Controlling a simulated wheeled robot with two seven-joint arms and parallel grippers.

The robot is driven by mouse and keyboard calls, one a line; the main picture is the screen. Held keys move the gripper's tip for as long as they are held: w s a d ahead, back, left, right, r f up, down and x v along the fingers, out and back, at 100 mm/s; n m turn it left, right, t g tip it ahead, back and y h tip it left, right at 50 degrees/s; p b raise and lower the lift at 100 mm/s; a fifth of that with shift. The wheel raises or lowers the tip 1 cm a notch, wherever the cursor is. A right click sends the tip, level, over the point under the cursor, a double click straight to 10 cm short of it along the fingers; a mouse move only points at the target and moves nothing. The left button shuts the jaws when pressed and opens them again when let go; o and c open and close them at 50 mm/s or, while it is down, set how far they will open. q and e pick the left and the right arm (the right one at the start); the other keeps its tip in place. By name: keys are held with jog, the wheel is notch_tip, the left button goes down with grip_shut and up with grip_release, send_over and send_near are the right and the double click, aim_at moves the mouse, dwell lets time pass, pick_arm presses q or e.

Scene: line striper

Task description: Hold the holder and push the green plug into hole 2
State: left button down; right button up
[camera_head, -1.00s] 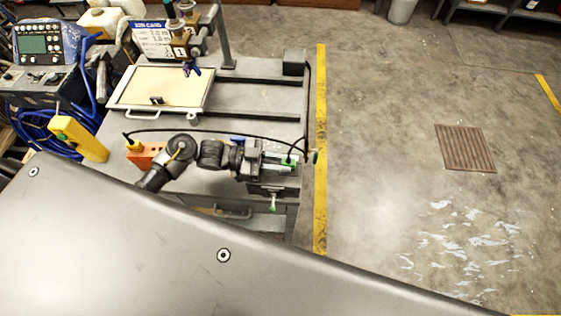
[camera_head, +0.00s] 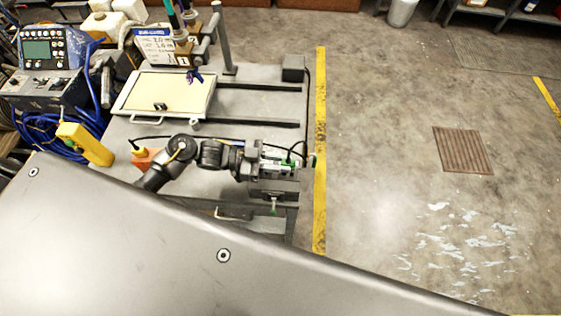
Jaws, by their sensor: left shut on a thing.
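My left gripper (camera_head: 279,167) is at the right end of the grey bench, its arm coming in from the left. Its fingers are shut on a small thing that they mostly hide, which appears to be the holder. A dark block (camera_head: 275,187) shows just below the fingers at the bench's front right corner. I cannot tell which green part is the plug, and hole 2 cannot be made out. My right gripper is out of view.
A framed tan panel (camera_head: 165,93) lies on the bench (camera_head: 225,130) behind my left arm. An orange block (camera_head: 147,158) and a yellow handset (camera_head: 86,144) are at the left. A black cable loops behind the gripper. Open floor (camera_head: 380,150) lies to the right.

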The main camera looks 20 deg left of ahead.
pick_arm(q)
jog(key=shift+r, duration=0.3)
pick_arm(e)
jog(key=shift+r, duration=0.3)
